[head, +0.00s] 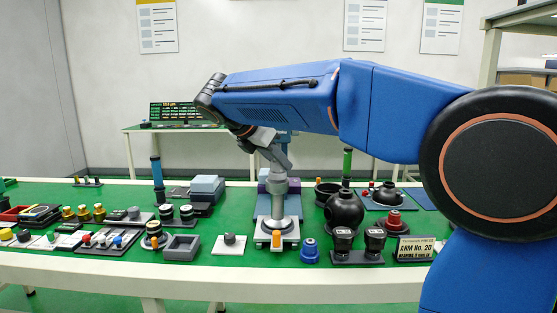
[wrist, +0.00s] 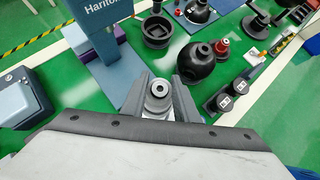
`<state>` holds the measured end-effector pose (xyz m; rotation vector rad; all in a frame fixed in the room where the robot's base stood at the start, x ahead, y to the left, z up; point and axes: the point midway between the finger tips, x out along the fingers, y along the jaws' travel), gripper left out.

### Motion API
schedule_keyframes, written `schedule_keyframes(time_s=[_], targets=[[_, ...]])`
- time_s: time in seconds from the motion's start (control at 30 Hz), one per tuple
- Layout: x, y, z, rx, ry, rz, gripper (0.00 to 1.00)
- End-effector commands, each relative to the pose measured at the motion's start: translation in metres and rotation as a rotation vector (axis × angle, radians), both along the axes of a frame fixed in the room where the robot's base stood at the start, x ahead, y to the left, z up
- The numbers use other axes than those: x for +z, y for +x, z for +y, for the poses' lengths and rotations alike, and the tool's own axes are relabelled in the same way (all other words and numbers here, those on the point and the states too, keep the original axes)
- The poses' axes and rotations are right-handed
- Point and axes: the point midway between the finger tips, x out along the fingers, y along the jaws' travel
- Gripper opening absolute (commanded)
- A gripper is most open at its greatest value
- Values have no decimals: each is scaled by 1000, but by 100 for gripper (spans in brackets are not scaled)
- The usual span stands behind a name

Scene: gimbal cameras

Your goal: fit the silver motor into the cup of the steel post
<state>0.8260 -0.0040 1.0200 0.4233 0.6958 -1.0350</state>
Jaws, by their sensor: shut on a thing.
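My gripper (head: 281,165) is at the end of my blue arm, directly above the steel post (head: 279,205), pointing down. In the wrist view my gripper (wrist: 167,98) has its two grey fingers closed on the silver motor (wrist: 158,89), a small round piece with a ring-shaped end. The post stands on a pale base with an orange knob (head: 276,239) at its front. The motor and the cup at the post's top run together in the head view. I cannot tell whether the motor is inside the cup or just above it.
Right of the post are a black ball-shaped housing (head: 344,209), a blue knob (head: 310,250) and two black motors on a stand (head: 357,255). A grey tray (head: 181,247) and a small block (head: 229,244) lie left. A blue-grey panel (wrist: 113,52) stands close behind.

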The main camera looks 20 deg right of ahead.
Motion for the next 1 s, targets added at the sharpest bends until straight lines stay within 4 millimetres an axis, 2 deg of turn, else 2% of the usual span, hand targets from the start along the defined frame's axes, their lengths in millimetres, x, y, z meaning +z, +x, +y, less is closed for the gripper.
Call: schedule_keyframes(time_s=[0.87,0.9,0.97,1.0], targets=[[-17,0,0,0,0,0,0],[-18,0,0,0,0,0,32],[-17,0,0,0,0,0,46],[-17,0,0,0,0,0,49]])
